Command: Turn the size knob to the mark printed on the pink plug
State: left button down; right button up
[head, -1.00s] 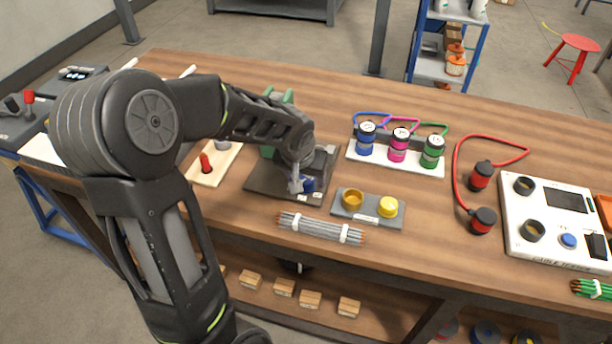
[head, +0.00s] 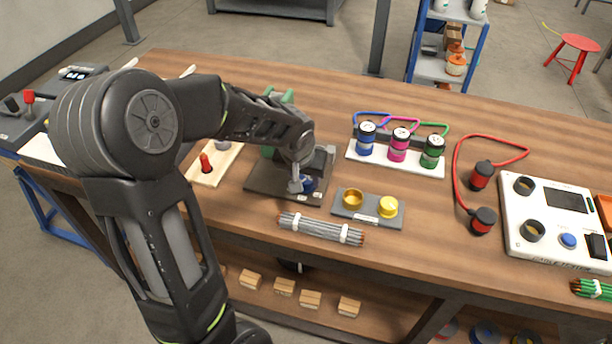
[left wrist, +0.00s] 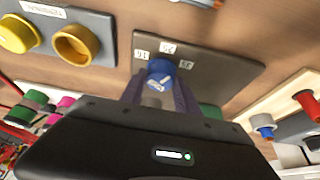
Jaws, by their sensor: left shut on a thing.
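The blue size knob (left wrist: 160,72) sits on a dark base plate (left wrist: 215,75) with small white number labels around it; they seem to read 16, 25 and 35. My left gripper (head: 299,188) is shut on the knob, with a finger on either side of it in the left wrist view (left wrist: 158,92). A white line shows on the knob's face. In the head view the knob (head: 308,184) is partly hidden by my gripper. The pink plug (head: 399,144) stands between a blue and a green plug on a white rack; its printed mark is too small to read. My right gripper is not in view.
A grey block with a gold ring and a yellow button (head: 388,207) stands right of the base plate. A bundle of grey cables (head: 320,228) lies in front. A wooden board with a red peg (head: 206,163) is at left; a white tester (head: 560,222) is at right.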

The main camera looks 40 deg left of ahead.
pick_arm(q)
jog(key=m+p, duration=0.2)
jog(key=p, duration=0.1)
jog(key=shift+r+h, duration=0.2)
jog(key=shift+h, duration=0.2)
jog(key=shift+a+m+p, duration=0.15)
jog(key=shift+m+p, duration=0.4)
jog(key=shift+m, duration=0.15)
jog(key=shift+f+m+h, duration=0.15)
jog(key=shift+m+h, duration=0.15)
jog(key=shift+h, duration=0.1)
jog(key=shift+m+h, duration=0.3)
jog(key=shift+m, duration=0.7)
jog(key=c, duration=0.9)
grip_release()
